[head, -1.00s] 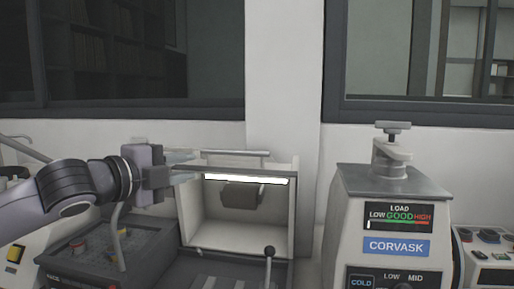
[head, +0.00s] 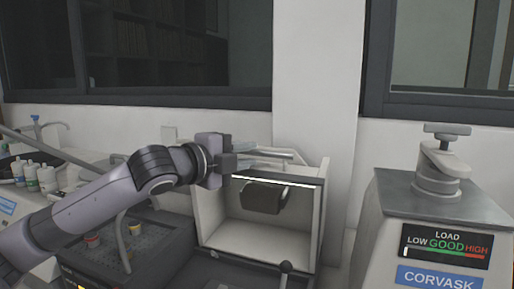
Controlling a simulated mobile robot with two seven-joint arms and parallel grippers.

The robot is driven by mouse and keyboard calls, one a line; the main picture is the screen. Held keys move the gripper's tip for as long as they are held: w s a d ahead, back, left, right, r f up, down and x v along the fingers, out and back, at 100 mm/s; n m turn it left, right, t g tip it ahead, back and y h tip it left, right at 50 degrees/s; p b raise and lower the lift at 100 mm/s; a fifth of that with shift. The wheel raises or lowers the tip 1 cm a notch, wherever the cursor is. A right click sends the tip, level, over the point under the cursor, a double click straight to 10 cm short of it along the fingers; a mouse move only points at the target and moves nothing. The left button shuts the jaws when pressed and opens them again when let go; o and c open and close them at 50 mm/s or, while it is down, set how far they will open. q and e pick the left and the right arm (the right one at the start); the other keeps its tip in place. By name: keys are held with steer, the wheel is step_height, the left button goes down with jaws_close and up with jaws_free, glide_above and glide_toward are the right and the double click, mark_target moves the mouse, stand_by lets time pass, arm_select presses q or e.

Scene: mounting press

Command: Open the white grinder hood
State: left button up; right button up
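The white grinder hood (head: 209,215) is a box in the middle of the head view. Its inside shows from the front, with a thin light strip and a dark rounded part (head: 264,198). I cannot tell whether a clear pane covers the front. A thin grey bar like a handle (head: 277,153) runs along the top. My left gripper (head: 262,157) is at the hood's upper left edge, its fingers pointing right toward the bar. The fingers look apart; contact with the bar is unclear. My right gripper is not in view.
The grey-topped CORVASK press (head: 420,215) stands at the right, with a gap to the hood. A knobbed lever (head: 285,267) rises in front of the hood. A dark machine (head: 150,240) and several small bottles (head: 38,178) are at the left.

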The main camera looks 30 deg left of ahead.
mark_target(255, 152)
arm_select(q)
steer(key=shift+w+d+f+p, duration=0.15)
steer(key=shift+w+p, duration=0.1)
steer(key=shift+w, duration=0.65)
steer(key=shift+w+d+f+p, duration=0.1)
steer(key=shift+w+d+p, duration=0.1)
steer(key=shift+w, duration=0.65)
jaws_close()
steer(key=shift+s+f+b, duration=0.15)
steer(key=shift+s+b, duration=0.15)
steer(key=shift+b, duration=0.2)
steer(key=s+b, duration=0.1)
steer(key=s+t+b, duration=0.1)
steer(key=b, duration=0.1)
steer(key=shift+s+d+f+m, duration=0.1)
steer(key=shift+s+d+m, duration=0.2)
steer(key=shift+d, duration=0.05)
steer(key=shift+s+d+t+b, duration=0.1)
steer(key=shift+s+t+b, duration=0.3)
steer(key=shift+s, duration=0.1)
steer(key=shift+s+r, duration=0.1)
steer(key=shift+r, duration=0.15)
